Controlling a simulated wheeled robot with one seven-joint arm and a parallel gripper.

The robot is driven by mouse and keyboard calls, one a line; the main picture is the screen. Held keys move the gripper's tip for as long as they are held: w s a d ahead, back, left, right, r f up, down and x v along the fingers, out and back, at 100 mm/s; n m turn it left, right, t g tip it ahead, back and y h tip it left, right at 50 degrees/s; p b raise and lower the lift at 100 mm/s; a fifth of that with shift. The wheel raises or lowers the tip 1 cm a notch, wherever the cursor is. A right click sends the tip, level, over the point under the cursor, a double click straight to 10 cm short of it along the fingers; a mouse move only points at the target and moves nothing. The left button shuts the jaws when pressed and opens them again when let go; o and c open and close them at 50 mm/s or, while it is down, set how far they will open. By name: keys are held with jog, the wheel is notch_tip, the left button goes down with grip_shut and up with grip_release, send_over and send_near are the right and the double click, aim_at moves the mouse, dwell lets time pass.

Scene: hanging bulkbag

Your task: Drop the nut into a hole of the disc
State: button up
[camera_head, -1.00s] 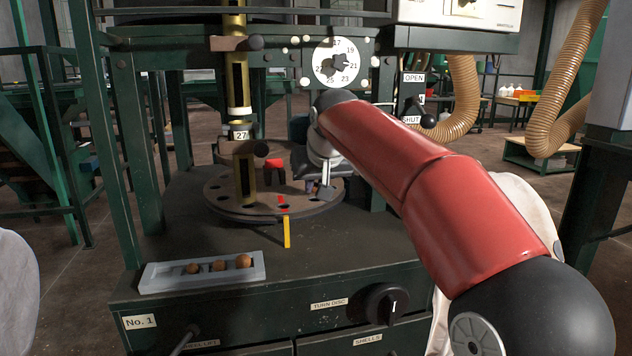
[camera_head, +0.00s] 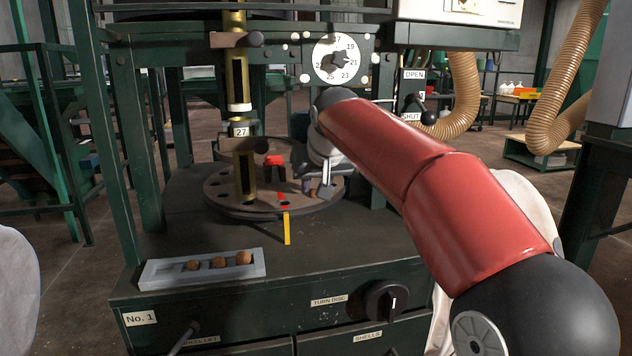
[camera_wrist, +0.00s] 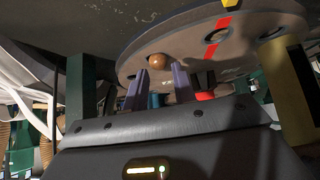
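The brown disc (camera_head: 230,196) lies flat on the green machine, with dark holes near its rim and a red stripe. In the wrist view the disc (camera_wrist: 136,62) fills the upper part, with a hole beside the stripe. A round brown nut (camera_wrist: 158,61) is at the disc's rim, just beyond my fingertips; whether it sits down in a hole is unclear. My gripper (camera_wrist: 160,80) is open, its two fingers apart, with no nut held between them. In the head view my gripper (camera_head: 309,186) is low over the disc's right side, partly hidden by my arm.
A grey tray (camera_head: 160,281) with three brown nuts stands at the machine's front left. A brass column (camera_head: 240,80) rises over the disc's left side. A red-topped piece (camera_head: 275,160) stands on the disc.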

jog(key=shift+o, duration=1)
jog(key=v, duration=0.8)
jog(key=s+d+f+m, duration=0.1)
jog(key=s+d+f, duration=0.4)
jog(key=s+f, duration=0.3)
jog(key=s+d+f+m+g+h, duration=0.1)
jog(key=s+d+f, duration=0.5)
jog(key=s, duration=0.6)
jog(key=s+d+f+m+g+h, duration=0.1)
jog(key=s+d+f, duration=0.4)
jog(key=s+f, duration=0.4)
jog(key=shift+s+d+f+p, duration=0.3)
jog(key=shift+s+d+f, duration=0.1)
jog(key=shift+f, duration=0.5)
